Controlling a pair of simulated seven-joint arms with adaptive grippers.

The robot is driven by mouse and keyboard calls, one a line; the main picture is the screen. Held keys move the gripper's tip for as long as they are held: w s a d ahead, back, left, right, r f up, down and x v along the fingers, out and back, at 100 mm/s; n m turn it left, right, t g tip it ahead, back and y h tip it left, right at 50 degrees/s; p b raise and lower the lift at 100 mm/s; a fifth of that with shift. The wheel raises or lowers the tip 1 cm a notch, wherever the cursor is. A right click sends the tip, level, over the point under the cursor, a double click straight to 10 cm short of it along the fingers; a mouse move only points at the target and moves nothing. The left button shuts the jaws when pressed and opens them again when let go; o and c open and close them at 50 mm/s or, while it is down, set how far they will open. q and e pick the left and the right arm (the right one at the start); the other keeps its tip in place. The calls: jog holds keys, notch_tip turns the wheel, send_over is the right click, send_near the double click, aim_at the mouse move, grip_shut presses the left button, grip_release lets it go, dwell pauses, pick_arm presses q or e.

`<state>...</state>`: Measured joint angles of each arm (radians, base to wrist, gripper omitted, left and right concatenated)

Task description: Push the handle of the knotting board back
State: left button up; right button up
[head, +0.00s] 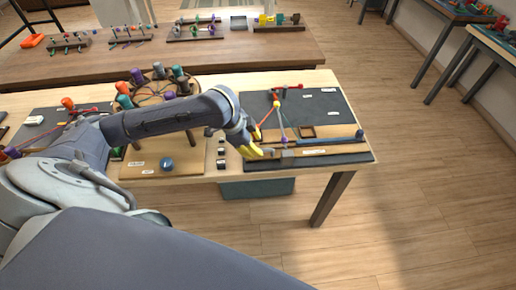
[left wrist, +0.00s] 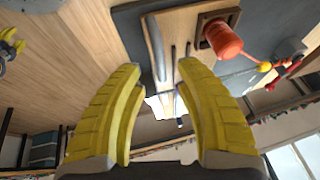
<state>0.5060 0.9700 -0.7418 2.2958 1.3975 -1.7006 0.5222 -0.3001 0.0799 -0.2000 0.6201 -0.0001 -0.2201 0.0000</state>
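The dark knotting board (head: 325,103) lies on the right part of the near table, with red, pale and orange cords on it and a wooden strip along its front. A small grey block (head: 288,154) sits at this strip, and a blue knob (head: 360,134) is at its right end. I cannot tell which part is the handle. My left gripper (head: 262,143) is at the board's front left, close to the grey block. In the left wrist view its yellow fingers (left wrist: 160,72) are spread, with a pale piece between or beyond them; contact is unclear.
A round stand with coloured pegs (head: 158,88) stands behind my left arm. A wooden board with a blue knob (head: 166,163) lies left of the knotting board. An orange cylinder (left wrist: 222,40) shows beside the fingers. The floor (head: 430,200) to the right is clear.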

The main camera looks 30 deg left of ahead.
pick_arm(q)
jog(key=shift+x, duration=1.65)
grip_shut()
